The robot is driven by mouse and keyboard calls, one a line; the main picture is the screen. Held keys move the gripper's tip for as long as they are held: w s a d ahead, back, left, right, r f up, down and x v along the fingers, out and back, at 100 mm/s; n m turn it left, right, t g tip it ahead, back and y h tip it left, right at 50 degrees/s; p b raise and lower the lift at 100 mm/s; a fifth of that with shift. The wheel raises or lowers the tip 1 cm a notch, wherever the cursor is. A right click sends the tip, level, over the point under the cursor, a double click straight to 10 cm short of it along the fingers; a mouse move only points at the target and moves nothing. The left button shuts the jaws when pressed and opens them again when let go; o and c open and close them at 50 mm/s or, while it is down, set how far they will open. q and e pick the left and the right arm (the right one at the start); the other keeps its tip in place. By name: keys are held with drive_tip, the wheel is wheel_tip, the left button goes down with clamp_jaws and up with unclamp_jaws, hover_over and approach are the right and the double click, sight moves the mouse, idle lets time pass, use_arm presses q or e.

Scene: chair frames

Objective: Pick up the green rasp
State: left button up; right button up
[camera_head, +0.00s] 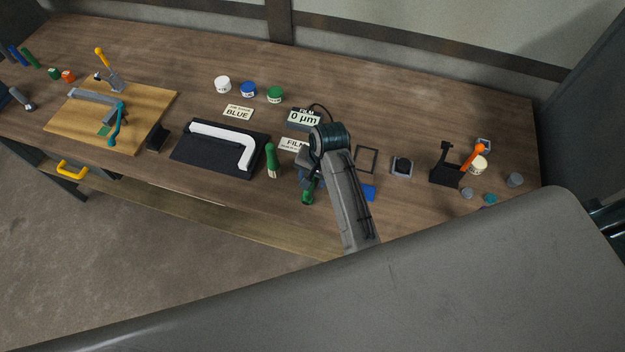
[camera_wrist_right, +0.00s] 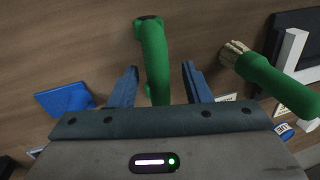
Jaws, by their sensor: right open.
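A green, slightly bent handle, which looks like the green rasp (camera_wrist_right: 153,50), lies between the two blue fingers of my right gripper (camera_wrist_right: 160,68) in the right wrist view. The fingers are apart, one on each side, with gaps to it; its far end is dark. In the head view the rasp (camera_head: 307,195) shows near the front of the bench, partly hidden by my right arm. A second green handle with a pale bristle-like tip (camera_wrist_right: 275,82) lies beside the right finger; it also stands out in the head view (camera_head: 271,160). My left gripper is out of view.
A black tray (camera_head: 190,158) with a white L-shaped piece lies to the left. A blue block (camera_head: 369,192) is just right of my arm. A "0 µm" display (camera_head: 303,118) stands behind. A black stand (camera_head: 443,170) and small parts are at right.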

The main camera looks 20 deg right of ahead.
drive_tip(key=shift+f, duration=0.7)
clamp_jaws()
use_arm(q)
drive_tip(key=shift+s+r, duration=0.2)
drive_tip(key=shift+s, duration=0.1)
use_arm(e)
drive_tip(key=shift+r+b, duration=0.6)
drive_tip(key=shift+r, duration=0.25)
drive_tip(key=shift+w+a+r+b, duration=0.1)
drive_tip(key=shift+r+b, duration=0.35)
drive_tip(key=shift+r, duration=0.25)
use_arm(q)
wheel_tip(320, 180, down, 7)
drive_tip(key=b, duration=0.5)
use_arm(e)
drive_tip(key=s+d+r, duration=0.1)
drive_tip(key=s+d, duration=0.1)
drive_tip(key=s, duration=0.6)
drive_tip(key=s+d+r, duration=0.1)
drive_tip(key=s+d, duration=0.1)
drive_tip(key=s, duration=0.5)
drive_tip(key=shift+s+d, duration=0.25)
drive_tip(key=shift+s, duration=0.1)
